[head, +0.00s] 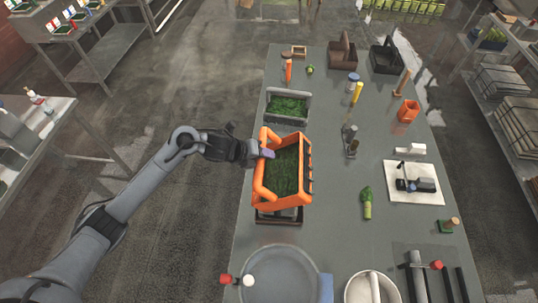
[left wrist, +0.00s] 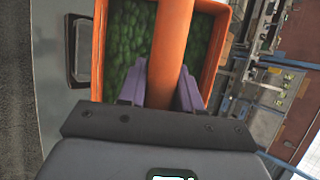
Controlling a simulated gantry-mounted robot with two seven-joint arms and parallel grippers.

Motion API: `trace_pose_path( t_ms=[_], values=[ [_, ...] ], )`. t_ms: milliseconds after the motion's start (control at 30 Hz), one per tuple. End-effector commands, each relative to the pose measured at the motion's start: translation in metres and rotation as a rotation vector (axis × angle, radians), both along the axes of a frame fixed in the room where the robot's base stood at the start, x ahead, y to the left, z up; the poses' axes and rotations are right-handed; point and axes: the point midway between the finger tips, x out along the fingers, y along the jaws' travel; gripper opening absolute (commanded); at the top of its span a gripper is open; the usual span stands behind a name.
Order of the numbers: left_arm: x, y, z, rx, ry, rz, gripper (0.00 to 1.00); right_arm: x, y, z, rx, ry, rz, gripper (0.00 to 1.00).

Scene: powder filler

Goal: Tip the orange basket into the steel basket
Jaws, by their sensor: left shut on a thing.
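The orange basket (head: 290,199) is full of green pieces and sits near the left edge of the grey table in the head view. My left gripper (head: 265,152) is shut on its orange handle bar; the left wrist view shows the purple fingers (left wrist: 160,88) on both sides of this bar (left wrist: 168,50). A dark base shows below the basket's near side; I cannot tell whether the basket touches it. A grey basket (head: 306,107), which looks like the steel basket, stands just behind it with green pieces inside. My right gripper is out of view.
A large grey round pan (head: 282,262) and a white bowl (head: 352,288) stand at the near end of the table (head: 335,220). A green-topped bottle (head: 366,203), a metal tool (head: 349,140) and a white board (head: 425,196) lie to the right. Dark caddies stand at the far end.

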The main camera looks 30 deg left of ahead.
Motion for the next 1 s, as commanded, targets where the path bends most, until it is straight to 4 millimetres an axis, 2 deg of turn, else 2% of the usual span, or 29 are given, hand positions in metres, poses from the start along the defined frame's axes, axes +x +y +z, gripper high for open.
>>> trace_pose_path(
  t_ms=[33,100,367,1000],
  values=[
    [0.001,0.001,-0.006,-0.027,-0.015,0.001,0.00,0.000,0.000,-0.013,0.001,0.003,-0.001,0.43],
    [0.000,0.003,-0.009,-0.061,-0.029,0.000,0.00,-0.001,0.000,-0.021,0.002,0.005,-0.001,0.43],
    [-0.004,0.012,-0.021,-0.190,-0.081,0.000,0.00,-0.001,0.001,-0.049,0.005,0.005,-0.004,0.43],
    [-0.006,0.017,-0.050,-0.418,-0.171,-0.002,0.00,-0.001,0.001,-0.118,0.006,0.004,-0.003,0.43]
  ],
)
